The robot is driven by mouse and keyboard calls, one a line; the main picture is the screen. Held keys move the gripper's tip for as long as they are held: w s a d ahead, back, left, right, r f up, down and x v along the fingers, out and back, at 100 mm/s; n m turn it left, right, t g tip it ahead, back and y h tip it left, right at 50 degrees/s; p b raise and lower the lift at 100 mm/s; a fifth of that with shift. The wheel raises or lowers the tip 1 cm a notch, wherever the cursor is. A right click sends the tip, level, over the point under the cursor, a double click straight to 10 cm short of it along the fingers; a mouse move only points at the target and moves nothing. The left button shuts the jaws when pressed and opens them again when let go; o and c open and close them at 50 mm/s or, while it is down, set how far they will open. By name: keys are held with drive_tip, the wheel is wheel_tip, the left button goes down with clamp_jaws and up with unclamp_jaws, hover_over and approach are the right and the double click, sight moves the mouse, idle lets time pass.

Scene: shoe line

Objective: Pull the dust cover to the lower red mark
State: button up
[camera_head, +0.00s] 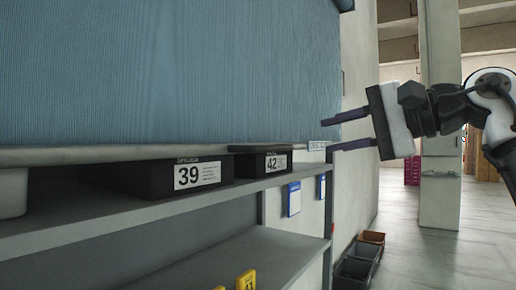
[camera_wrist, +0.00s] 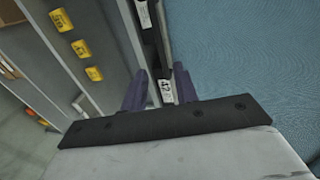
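The dust cover (camera_head: 170,75) is a blue ribbed sheet hanging over the upper part of the shelf rack, with a grey bar (camera_head: 110,153) along its lower edge. In the wrist view the cover (camera_wrist: 245,50) fills the right side. My gripper (camera_head: 326,136) is open, its two dark purple fingers one above the other by the right end of the bar. The wrist view shows the fingers (camera_wrist: 160,80) apart; whether they touch the bar I cannot tell. A small red spot (camera_head: 333,230) shows low on the rack's right post; I cannot tell if it is the lower mark.
Black boxes labelled 39 (camera_head: 187,177) and 42 (camera_head: 262,162) stand on the shelf (camera_head: 130,212) below the cover. Yellow tags (camera_head: 246,280) mark the lower shelf. Open floor (camera_head: 430,260) lies at right, beside a pillar (camera_head: 440,190).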

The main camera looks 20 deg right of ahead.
sight(275, 148)
drive_tip(key=p+x, duration=0.1)
drive_tip(key=x, duration=1.2)
drive_tip(key=shift+w+a+p, duration=0.1)
drive_tip(key=shift+w+p, duration=0.05)
drive_tip(key=shift+p, duration=0.25)
clamp_jaws()
